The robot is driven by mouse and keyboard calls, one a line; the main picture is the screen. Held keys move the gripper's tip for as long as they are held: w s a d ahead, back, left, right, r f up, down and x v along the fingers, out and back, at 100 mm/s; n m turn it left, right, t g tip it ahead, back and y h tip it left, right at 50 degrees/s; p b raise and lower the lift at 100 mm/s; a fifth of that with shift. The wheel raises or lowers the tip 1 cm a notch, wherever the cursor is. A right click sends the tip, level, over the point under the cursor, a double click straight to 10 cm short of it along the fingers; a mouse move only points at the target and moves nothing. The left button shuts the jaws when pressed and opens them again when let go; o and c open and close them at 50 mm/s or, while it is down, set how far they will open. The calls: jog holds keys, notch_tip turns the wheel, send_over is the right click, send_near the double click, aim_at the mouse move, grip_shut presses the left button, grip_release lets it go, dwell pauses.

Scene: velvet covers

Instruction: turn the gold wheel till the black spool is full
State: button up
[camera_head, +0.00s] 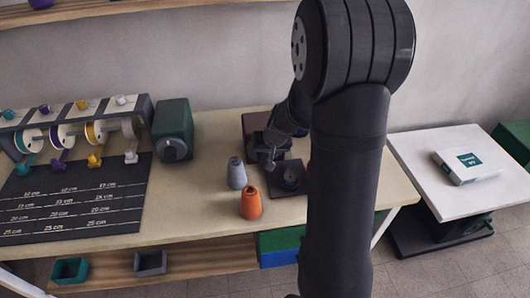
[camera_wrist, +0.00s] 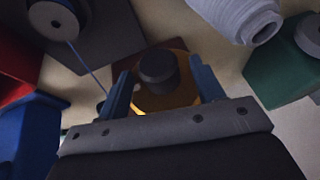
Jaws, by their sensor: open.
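The gold wheel (camera_wrist: 182,97) with a dark round knob (camera_wrist: 158,68) shows in the wrist view, between the fingers of my gripper (camera_wrist: 162,88). The fingers are open, one on each side of the knob; I cannot tell whether either touches it. A dark spool (camera_wrist: 55,20) with a grey centre stands on a dark plate at the upper left, and a blue thread runs from it toward the left finger. How full it is cannot be told. In the head view the spool (camera_head: 291,178) sits on its dark plate beside my gripper (camera_head: 268,160); the wheel is hidden there.
A grey cone (camera_head: 237,173) and an orange cone (camera_head: 251,203) stand left of the plate. A green box (camera_head: 172,130) with a grey knob is farther left, by a rack of thread spools (camera_head: 68,135) and a black measuring mat (camera_head: 75,198). Bare tabletop lies between.

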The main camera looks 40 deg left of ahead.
jog(key=shift+f, duration=0.15)
jog(key=c, duration=1)
jog(key=shift+o, duration=0.2)
jog(key=shift+w+g+y, duration=0.1)
jog(key=shift+g+y, duration=0.2)
jog(key=g+y, duration=0.2)
jog(key=m+y, duration=0.1)
jog(key=shift+w+d+f+g, duration=0.25)
jog(key=shift+d+g, duration=0.05)
jog(key=shift+g, duration=0.1)
jog(key=m+g+y, duration=0.1)
jog(key=g+y, duration=0.1)
jog(key=y, duration=0.1)
jog(key=shift+w+d+f, duration=0.1)
jog(key=shift+f, duration=0.05)
jog(key=shift+f+m+g+y, duration=0.2)
jog(key=shift+m+g+y, duration=0.2)
jog(key=shift+g+y, duration=0.55)
jog(key=shift+y, duration=0.35)
